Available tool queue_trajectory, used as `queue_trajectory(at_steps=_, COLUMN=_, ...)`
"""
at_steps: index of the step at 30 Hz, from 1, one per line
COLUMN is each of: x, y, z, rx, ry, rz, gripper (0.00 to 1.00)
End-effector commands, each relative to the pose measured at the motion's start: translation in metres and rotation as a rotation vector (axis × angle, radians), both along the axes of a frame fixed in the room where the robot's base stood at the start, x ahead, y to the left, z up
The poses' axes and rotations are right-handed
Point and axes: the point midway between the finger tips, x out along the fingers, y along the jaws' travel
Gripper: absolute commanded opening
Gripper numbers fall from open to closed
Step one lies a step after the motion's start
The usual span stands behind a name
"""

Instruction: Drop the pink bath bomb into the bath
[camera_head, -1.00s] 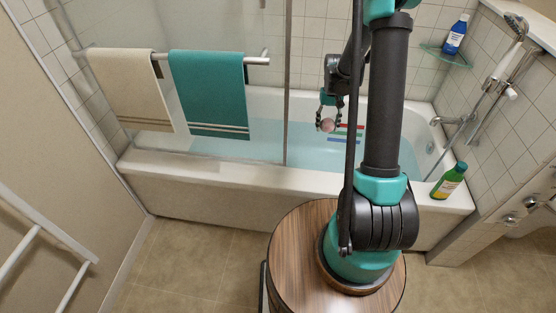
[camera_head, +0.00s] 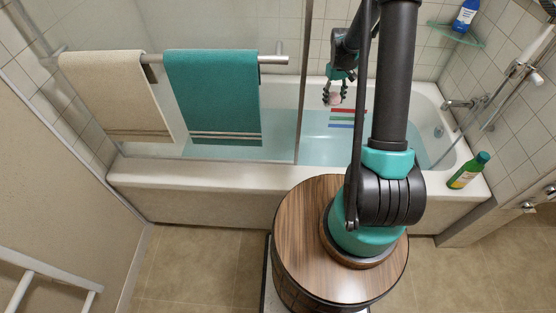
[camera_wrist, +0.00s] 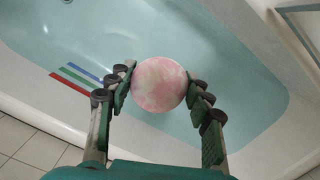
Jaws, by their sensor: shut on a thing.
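The pink bath bomb (camera_wrist: 159,84) is a round, marbled pink and white ball. My gripper (camera_wrist: 160,88) is shut on it, with one finger on each side. In the head view my gripper (camera_head: 335,98) holds the bath bomb (camera_head: 334,99) over the bath, beyond the near rim. The bath (camera_head: 240,171) is white and holds pale blue water, which also shows below the ball in the wrist view (camera_wrist: 230,90). The ball's exact height above the water is hard to tell.
A glass screen carries a cream towel (camera_head: 115,95) and a teal towel (camera_head: 212,95) over the bath's left part. A green bottle (camera_head: 468,171) stands on the near right rim. A blue bottle (camera_head: 465,15) stands on a corner shelf (camera_head: 455,35). Coloured stripes (camera_head: 347,118) show in the bath.

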Motion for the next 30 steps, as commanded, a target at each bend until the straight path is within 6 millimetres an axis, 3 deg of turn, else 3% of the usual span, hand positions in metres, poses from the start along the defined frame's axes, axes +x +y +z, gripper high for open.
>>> queue_trajectory(at_steps=8, x=0.027, y=0.009, z=-0.018, rx=0.000, ry=-0.007, rz=0.311, gripper=0.18)
queue_trajectory(at_steps=18, x=0.070, y=0.025, z=-0.052, rx=-0.013, ry=0.001, rz=0.873, gripper=0.18)
queue_trajectory(at_steps=24, x=0.080, y=0.029, z=-0.062, rx=-0.018, ry=0.008, rz=1.027, gripper=0.18)
queue_trajectory(at_steps=30, x=0.082, y=0.030, z=-0.073, rx=-0.020, ry=0.010, rz=1.053, gripper=0.18)
